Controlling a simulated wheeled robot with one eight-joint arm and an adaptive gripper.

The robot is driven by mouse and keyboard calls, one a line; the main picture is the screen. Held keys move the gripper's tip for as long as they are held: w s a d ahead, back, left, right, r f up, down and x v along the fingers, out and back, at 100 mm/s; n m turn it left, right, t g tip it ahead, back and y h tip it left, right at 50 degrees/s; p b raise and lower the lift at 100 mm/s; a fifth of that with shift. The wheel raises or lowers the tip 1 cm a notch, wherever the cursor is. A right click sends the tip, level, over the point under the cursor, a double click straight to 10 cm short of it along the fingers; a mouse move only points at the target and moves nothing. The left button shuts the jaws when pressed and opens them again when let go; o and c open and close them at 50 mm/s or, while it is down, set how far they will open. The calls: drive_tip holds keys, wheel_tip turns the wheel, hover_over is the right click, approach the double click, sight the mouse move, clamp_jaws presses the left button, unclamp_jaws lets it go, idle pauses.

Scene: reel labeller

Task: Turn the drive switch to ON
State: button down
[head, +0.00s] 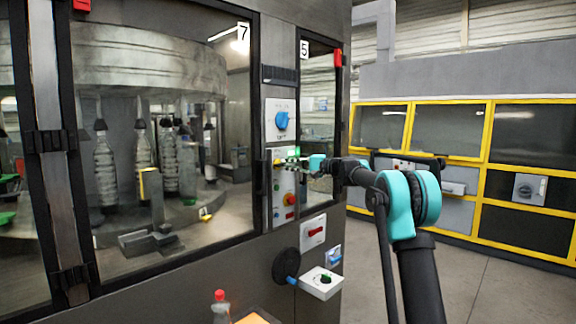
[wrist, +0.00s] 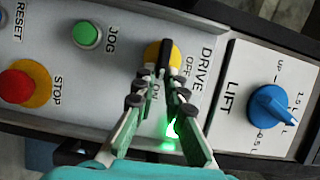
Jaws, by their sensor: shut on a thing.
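The drive switch (wrist: 165,52) is a yellow round knob with a black bar handle, on a pale panel in the wrist view. The words DRIVE, OFF and ON are printed around it. The bar stands nearly vertical in that picture, its lower end towards the ON mark; its exact pointing is partly hidden by the fingers. My gripper (wrist: 163,77) is shut on the bar, one finger on each side. In the head view my gripper (head: 291,161) reaches the panel from the right and covers much of the switch.
A blue LIFT knob (wrist: 271,105) is beside the switch. On the other side are a green JOG button (wrist: 87,34) and a red STOP button (wrist: 24,82) on yellow. A glass door (head: 165,130) stands left of the panel. Below, a white box (head: 321,283) juts out.

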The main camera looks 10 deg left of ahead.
drive_tip(key=shift+f, duration=0.1)
idle(0.3)
drive_tip(key=c, duration=1.6)
unclamp_jaws()
drive_tip(key=v, duration=1.2)
drive_tip(key=shift+s+f, duration=0.1)
drive_tip(key=shift+f, duration=0.05)
